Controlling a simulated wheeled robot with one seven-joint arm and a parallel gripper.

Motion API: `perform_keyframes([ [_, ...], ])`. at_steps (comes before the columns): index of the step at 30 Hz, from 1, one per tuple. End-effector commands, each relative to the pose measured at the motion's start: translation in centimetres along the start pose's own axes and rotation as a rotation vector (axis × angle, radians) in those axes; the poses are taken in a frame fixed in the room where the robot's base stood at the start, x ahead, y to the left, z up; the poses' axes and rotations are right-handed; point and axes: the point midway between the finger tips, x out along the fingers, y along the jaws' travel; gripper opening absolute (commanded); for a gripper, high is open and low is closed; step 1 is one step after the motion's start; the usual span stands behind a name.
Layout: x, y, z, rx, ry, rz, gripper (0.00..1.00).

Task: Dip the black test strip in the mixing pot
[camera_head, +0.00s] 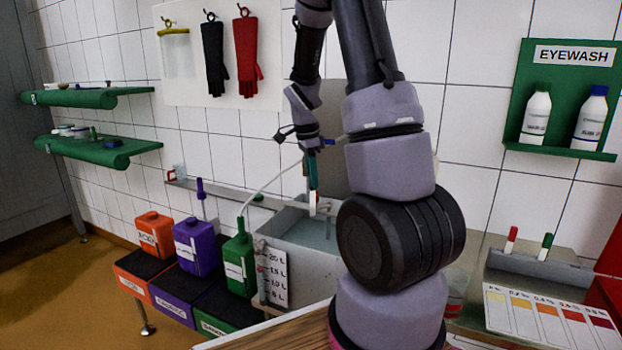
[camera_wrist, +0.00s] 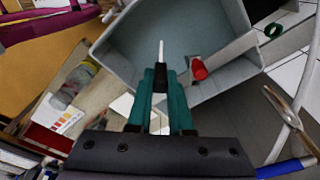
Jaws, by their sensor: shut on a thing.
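My gripper (camera_wrist: 162,100) has teal fingers that are shut on the black handle of the test strip (camera_wrist: 160,80). The strip's white end (camera_wrist: 161,48) points away from the fingers, over the grey mixing pot (camera_wrist: 120,50). In the head view my gripper (camera_head: 313,172) hangs above the mixing pot (camera_head: 310,262), with the fingers pointing down. The pot has volume marks on its side and bluish liquid (camera_head: 305,228) inside. A red-capped object shows close beside the strip in the wrist view (camera_wrist: 199,69). I cannot tell whether the white tip touches the liquid.
Orange (camera_head: 154,235), purple (camera_head: 195,245) and green (camera_head: 238,262) jugs stand left of the pot. Red (camera_head: 511,240) and green (camera_head: 546,246) handled strips stand in a holder on the right, behind a colour chart (camera_head: 545,318). A pale hose (camera_head: 268,185) arches near the pot.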

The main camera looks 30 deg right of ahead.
Motion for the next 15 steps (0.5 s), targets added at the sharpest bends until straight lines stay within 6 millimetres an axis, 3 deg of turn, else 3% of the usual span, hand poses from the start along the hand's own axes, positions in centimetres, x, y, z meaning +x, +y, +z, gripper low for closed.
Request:
perform_keyframes([
  [15,4.9,0.1,0.6,-0.001,0.000,0.003,0.00],
])
